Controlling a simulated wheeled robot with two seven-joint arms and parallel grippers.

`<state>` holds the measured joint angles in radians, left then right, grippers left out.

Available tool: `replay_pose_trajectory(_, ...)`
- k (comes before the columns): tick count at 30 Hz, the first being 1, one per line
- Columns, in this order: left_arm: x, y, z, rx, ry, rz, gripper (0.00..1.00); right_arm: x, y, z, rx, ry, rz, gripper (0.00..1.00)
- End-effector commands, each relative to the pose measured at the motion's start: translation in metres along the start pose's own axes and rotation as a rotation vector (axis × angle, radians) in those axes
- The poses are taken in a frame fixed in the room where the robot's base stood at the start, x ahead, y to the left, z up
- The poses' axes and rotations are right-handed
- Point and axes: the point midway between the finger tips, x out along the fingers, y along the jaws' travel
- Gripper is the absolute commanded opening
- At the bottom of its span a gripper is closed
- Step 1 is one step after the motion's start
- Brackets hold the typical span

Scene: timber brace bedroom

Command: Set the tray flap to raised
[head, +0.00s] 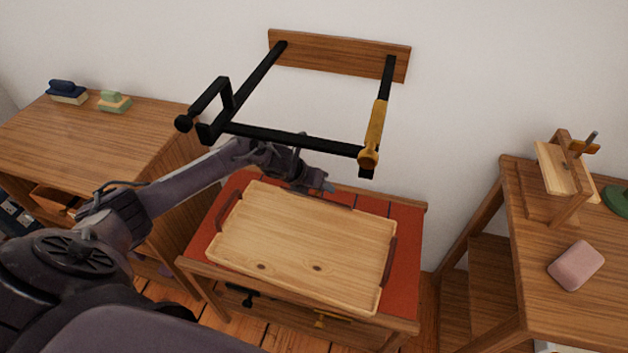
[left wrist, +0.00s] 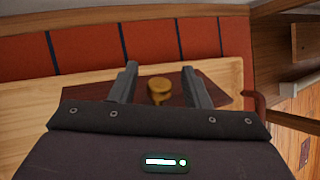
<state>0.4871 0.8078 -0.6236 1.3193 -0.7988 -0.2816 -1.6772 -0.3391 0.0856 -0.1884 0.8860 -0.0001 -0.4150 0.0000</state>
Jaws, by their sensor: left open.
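The pale wooden tray (head: 300,240) with red-brown end handles lies on a small table. In the left wrist view, a dark red-brown panel, apparently the tray flap (left wrist: 92,92), lies by the tray's edge and bears a round brass knob (left wrist: 159,90). In the head view only a thin dark strip of it shows at the tray's far edge, partly behind my gripper; I cannot tell its tilt. My left gripper (head: 322,184) is over that far edge. In the left wrist view its open fingers (left wrist: 162,76) stand either side of the knob, with no clear grip. My right gripper is not in view.
A black bar frame (head: 290,136) with a brass part (head: 375,130) juts from the wall above the tray, close over my left arm. A wooden desk (head: 110,135) stands left. A right-hand table (head: 535,250) holds a wooden stand and a pink block (head: 576,265).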

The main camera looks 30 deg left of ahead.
Motion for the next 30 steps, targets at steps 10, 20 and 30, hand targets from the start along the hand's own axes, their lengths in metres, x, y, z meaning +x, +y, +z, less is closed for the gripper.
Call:
replay_pose_trajectory(10,-0.054,0.002,0.000,0.005,0.001,0.004,0.43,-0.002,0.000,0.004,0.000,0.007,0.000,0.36)
replay_pose_trajectory(20,-0.093,0.036,-0.052,0.003,0.008,0.006,0.43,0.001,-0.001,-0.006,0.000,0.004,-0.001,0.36)
replay_pose_trajectory(30,-0.117,0.054,-0.077,0.000,0.003,0.002,0.43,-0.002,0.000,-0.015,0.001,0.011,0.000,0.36)
